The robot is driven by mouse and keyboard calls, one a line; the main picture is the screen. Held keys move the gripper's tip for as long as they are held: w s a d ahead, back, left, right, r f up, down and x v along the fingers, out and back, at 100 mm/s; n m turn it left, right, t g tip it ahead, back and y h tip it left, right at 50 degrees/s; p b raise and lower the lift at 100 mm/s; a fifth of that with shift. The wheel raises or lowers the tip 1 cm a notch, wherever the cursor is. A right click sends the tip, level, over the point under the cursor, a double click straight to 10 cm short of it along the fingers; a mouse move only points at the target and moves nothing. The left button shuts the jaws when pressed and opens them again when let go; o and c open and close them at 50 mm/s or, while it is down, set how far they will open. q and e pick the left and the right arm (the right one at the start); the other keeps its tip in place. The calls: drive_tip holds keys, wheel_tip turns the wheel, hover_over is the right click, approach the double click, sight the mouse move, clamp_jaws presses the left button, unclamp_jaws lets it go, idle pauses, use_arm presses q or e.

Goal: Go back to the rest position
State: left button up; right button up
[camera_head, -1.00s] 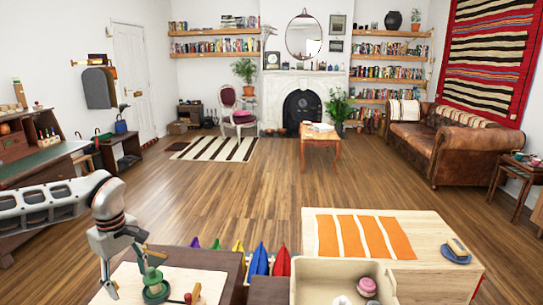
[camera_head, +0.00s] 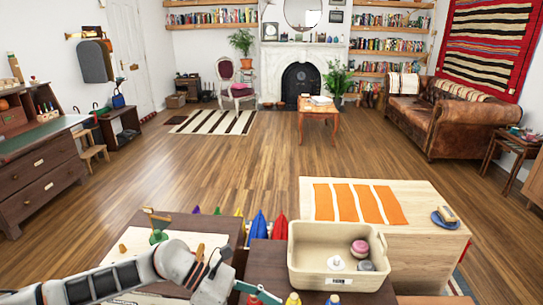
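My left arm reaches in from the lower left corner. Its gripper end (camera_head: 215,276) is at the bottom edge, over the dark cabinet between the pale board and the beige bin. The fingers are small and partly cut off, so I cannot tell whether they are open or shut. A teal object (camera_head: 258,292) lies just right of it; I cannot tell whether they touch. My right gripper is not in view.
A pale board (camera_head: 137,240) with a green piece (camera_head: 158,237) lies behind my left arm. A beige bin (camera_head: 310,280) holds several small items. Beyond stands a wooden table (camera_head: 440,215) with an orange striped cloth (camera_head: 358,203). The floor (camera_head: 230,165) beyond is open.

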use_arm(q)
drive_tip(key=s+d+r+n+t+h, duration=0.2)
drive_tip(key=d+r+n+t+h, duration=0.45)
drive_tip(key=n, duration=0.45)
drive_tip(key=w+a+f+n+t+y, duration=0.2)
drive_tip(key=a+f+n+t+y, duration=0.4)
drive_tip(key=n, duration=0.8)
drive_tip(key=w+a+f+n+t+y, duration=0.1)
drive_tip(key=a+f+n+t+y, duration=0.5)
drive_tip(key=n, duration=0.9)
drive_tip(key=s+a+f+n+g+y, duration=0.3)
drive_tip(key=s+a+f+n+g, duration=0.2)
drive_tip(key=s+a+f+n, duration=0.4)
drive_tip(key=s+a+f, duration=0.3)
drive_tip(key=a+f, duration=0.2)
drive_tip(key=f, duration=0.1)
drive_tip(key=shift+s+n+y, duration=0.25)
drive_tip(key=shift+n+y, duration=0.1)
drive_tip(key=shift+n, duration=0.05)
drive_tip(key=shift+d+f, duration=0.1)
